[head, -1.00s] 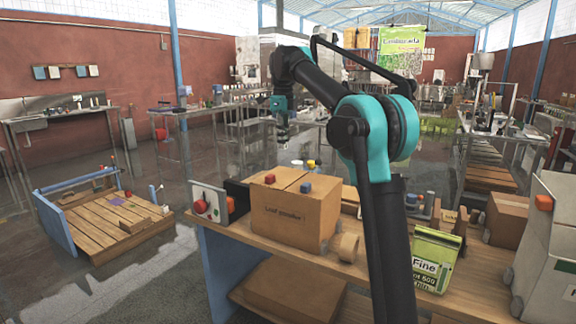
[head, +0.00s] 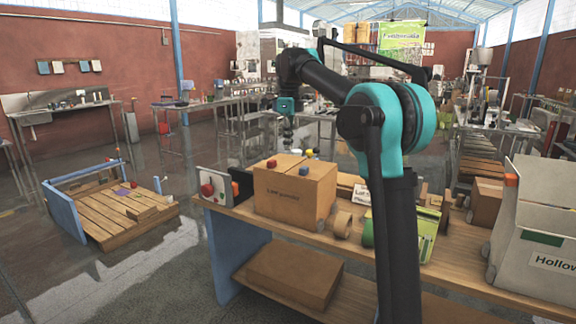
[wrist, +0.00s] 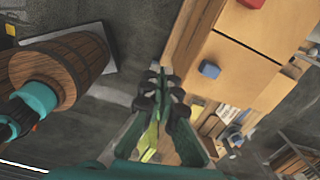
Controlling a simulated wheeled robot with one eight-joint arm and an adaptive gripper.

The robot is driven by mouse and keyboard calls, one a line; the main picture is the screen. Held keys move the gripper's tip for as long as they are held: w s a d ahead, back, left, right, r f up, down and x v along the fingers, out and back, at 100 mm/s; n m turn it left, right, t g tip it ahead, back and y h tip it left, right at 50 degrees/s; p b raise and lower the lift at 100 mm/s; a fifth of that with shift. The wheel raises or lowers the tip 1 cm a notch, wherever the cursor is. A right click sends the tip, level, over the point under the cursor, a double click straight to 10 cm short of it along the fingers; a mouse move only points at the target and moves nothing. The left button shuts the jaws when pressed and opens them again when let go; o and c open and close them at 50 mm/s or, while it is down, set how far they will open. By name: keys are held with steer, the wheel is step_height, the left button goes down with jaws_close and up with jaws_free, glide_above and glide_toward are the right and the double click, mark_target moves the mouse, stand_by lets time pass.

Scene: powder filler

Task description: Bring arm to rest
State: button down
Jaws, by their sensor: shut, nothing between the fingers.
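My gripper (head: 287,138) hangs at the end of my black and teal arm in the head view. It is above and behind the cardboard box (head: 293,196) on the wooden bench. In the wrist view my gripper (wrist: 165,82) has its fingers together with nothing between them. The same box (wrist: 232,70) lies below and to the right there, apart from the fingers.
The wooden bench (head: 345,250) also carries a tape roll (head: 343,225), a green and white bag (head: 428,235) partly behind my arm, and a white panel with a red button (head: 208,188). A large grey container (head: 535,220) stands at right. A low wooden platform (head: 115,215) is on the floor at left.

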steer(key=s+d+f+n+t, duration=0.1)
steer(key=s+d+f+n, duration=0.45)
steer(key=f, duration=0.25)
steer(key=s+d+f+n+t, duration=0.1)
steer(key=s+d+f+n, duration=0.45)
steer(key=f, duration=0.25)
steer(key=s+d+f+n+t, duration=0.1)
steer(key=s+d+f+n, duration=0.3)
steer(key=s+f, duration=0.6)
steer(key=s+d+f+n, duration=0.4)
steer(key=s+f+n, duration=0.3)
steer(key=s+f, duration=0.3)
steer(key=s, duration=0.3)
steer(key=shift+t, duration=0.4)
